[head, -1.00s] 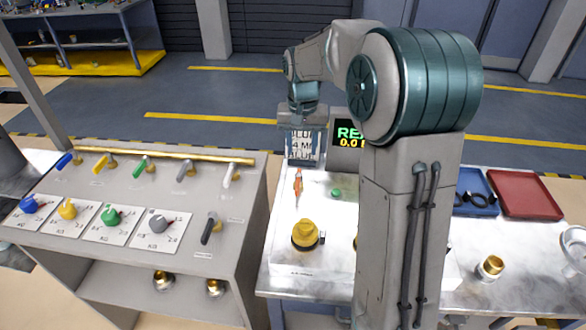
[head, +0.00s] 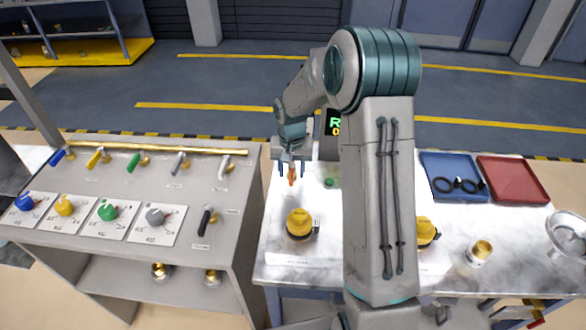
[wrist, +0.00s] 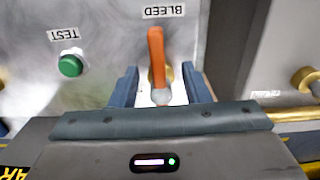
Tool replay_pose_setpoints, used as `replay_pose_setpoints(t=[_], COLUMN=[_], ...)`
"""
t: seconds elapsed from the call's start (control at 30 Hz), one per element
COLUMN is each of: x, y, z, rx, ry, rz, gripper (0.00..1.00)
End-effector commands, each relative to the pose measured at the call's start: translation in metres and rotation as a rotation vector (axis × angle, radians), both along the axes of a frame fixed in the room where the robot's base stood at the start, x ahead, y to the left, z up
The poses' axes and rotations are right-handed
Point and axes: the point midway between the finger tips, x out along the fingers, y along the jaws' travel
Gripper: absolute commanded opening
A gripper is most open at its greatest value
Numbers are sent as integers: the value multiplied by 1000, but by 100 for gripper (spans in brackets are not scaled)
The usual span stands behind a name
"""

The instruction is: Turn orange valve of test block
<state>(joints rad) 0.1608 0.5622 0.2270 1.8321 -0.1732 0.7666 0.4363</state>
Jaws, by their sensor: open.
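The orange valve handle (head: 292,176) is on the pale test block. It also shows in the wrist view (wrist: 156,48), with its lever pointing up the picture from a brass fitting and a BLEED label (wrist: 163,11) above it. My gripper (head: 290,167) is above the block at the valve. In the wrist view my gripper (wrist: 160,88) is open, with one blue finger on each side of the valve's lower end. There are gaps beside the lever, and I see no contact.
A green button (wrist: 70,66) labelled TEST is left of the valve in the wrist view. A yellow-capped part (head: 300,223) stands nearer on the block. The valve panel (head: 120,240) is at left. A blue tray (head: 455,165) and red tray (head: 513,180) lie at right.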

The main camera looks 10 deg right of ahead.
Motion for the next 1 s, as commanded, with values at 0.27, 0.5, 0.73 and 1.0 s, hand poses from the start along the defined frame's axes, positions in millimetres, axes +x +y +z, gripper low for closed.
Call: replay_pose_setpoints(t=[0.27,0.5,0.73,1.0], x=[0,0,0,0], y=[0,0,-2,-3], z=[-7,-7,-7,-7], rx=[0,0,-1,-1], ry=[-1,-1,-1,-1], rz=[0,-1,3,81], gripper=[43,6,0,0])
